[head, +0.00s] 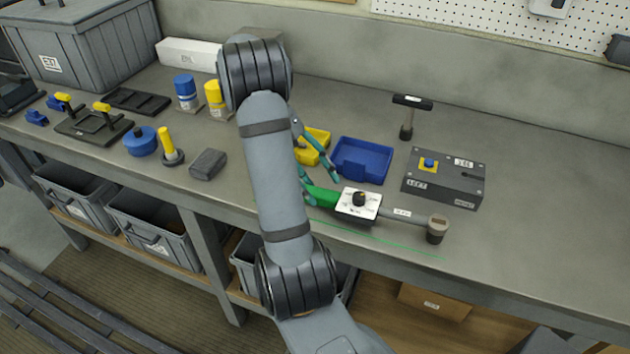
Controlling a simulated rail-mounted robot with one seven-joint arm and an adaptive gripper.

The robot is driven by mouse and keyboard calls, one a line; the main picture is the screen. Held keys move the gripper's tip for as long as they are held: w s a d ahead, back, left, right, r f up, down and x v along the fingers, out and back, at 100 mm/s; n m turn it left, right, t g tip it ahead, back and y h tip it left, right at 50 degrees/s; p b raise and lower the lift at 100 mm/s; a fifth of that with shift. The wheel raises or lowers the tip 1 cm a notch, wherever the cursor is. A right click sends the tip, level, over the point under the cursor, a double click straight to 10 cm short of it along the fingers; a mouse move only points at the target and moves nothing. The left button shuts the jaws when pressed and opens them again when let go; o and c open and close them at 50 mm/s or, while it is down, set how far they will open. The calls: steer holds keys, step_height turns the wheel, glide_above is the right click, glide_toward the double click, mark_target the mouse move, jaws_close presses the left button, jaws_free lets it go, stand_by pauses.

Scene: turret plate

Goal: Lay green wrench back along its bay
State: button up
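The green wrench (321,195) lies near the bench's front edge, right of my arm. Its green handle points left, and a grey shaft (397,214) runs right to a round upright end (437,229). A white dial plate (358,203) with a black knob sits over its middle. A thin green line (382,239) runs along the bench in front of the wrench; it may mark the bay. My gripper (324,191) has teal fingers spread apart by the handle's left end. My arm hides its base, and I cannot tell whether the fingers touch the handle.
A blue tray (362,162) and a yellow bin (313,146) stand behind the wrench. A dark box marked LEFT (444,180) and a black T-handled tool (409,118) stand to the right. The bench's far right is clear. A grey block (208,165) lies left of my arm.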

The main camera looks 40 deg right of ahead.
steer(key=p+v, duration=0.5)
steer(key=v, duration=0.7)
stand_by(1.4)
